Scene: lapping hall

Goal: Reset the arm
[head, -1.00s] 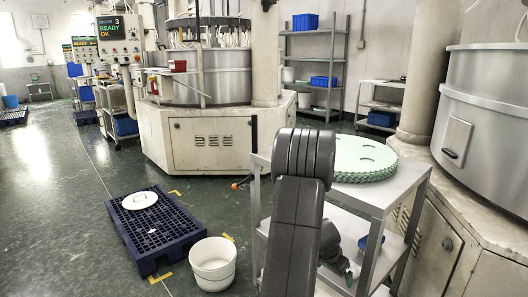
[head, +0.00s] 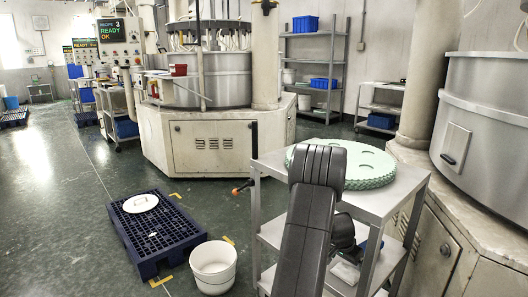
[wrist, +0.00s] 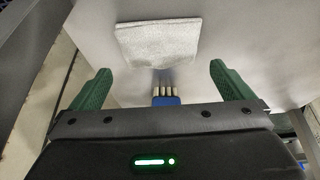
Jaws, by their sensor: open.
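My arm stands in front of the steel cart (head: 378,206) in the head view, its grey links covering part of the cart. My gripper (wrist: 162,78) shows in the wrist view with its two green fingers wide apart and nothing between them. Beyond the fingers a pale folded cloth (wrist: 157,41) lies on a grey surface. A small blue item with several pale tips (wrist: 166,98) shows between the finger bases, partly hidden by the gripper body. In the head view my fingers are hidden.
Green round carriers (head: 365,168) lie on the cart's top. A white bucket (head: 213,266) and a dark blue pallet (head: 155,232) with a white lid (head: 140,203) stand on the floor at left. Lapping machines (head: 208,142) stand behind and at right. The left floor is mostly clear.

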